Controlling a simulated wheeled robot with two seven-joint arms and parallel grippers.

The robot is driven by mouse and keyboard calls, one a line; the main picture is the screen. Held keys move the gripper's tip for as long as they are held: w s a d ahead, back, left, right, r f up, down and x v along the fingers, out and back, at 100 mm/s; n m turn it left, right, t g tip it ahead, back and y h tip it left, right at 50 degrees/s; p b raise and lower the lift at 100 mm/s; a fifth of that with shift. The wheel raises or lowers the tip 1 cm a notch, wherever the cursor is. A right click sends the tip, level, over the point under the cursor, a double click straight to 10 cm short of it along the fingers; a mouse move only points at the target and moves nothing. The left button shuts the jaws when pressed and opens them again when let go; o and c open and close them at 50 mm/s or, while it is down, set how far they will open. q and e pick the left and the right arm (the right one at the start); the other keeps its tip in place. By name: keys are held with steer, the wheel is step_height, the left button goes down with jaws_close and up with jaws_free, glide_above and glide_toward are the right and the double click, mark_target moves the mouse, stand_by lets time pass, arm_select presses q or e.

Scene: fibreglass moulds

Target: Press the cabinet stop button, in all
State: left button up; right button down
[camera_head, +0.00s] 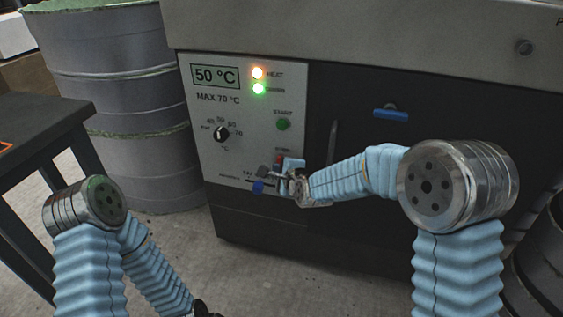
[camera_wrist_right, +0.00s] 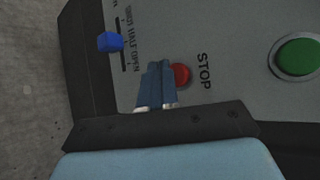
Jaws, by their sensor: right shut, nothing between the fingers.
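The red stop button (camera_wrist_right: 181,76) sits beside the word STOP on the cabinet's control panel (camera_head: 240,150). In the head view the stop button (camera_head: 279,157) shows small, just above my right gripper (camera_head: 268,174). My right gripper is shut and empty. In the right wrist view its fingertips (camera_wrist_right: 158,68) are right beside the red button and seem to cover part of its edge. I cannot tell whether they touch it.
The green start button (camera_head: 283,124) is above the stop button. An orange lamp (camera_head: 257,72) and a green lamp (camera_head: 258,89) are lit. A temperature dial (camera_head: 221,134) and blue slider knob (camera_head: 258,187) share the panel. Grey drums (camera_head: 110,80) and a dark table (camera_head: 40,130) stand left.

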stand_by(0.8)
steer(key=shift+w+d+b, duration=0.15)
steer(key=shift+w+b, duration=0.3)
steer(key=shift+w+d, duration=0.15)
steer(key=shift+w, duration=0.2)
stand_by(0.5)
stand_by(0.3)
steer(key=shift+s+a+b, duration=0.25)
steer(key=shift+s+b, duration=0.2)
steer(key=shift+s, duration=0.35)
